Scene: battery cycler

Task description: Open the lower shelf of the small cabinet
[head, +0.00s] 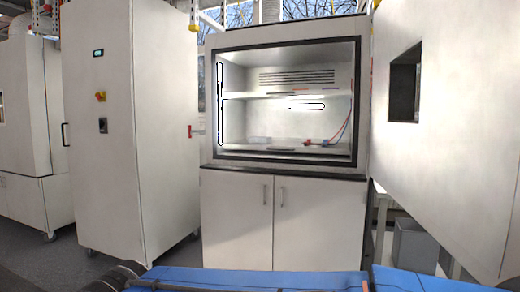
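The cabinet (284,176) stands in the middle of the head view. Its upper chamber is open at the front and lit inside. An upper shelf (260,96) crosses the chamber at mid height. A lower shelf (250,147) lies near the chamber floor, with a dark flat item (283,149) and red and blue clips (315,142) on cables. It looks pushed in. Below the chamber, two white doors (235,220) with upright handles (264,195) are shut. My gripper is not in view.
A large white panel with a dark window (450,130) stands close on the right; I cannot tell whether it is the chamber's door. A tall white cabinet (130,130) stands on the left. A grey bin (414,246) sits at right. Grey floor shows between the left cabinets.

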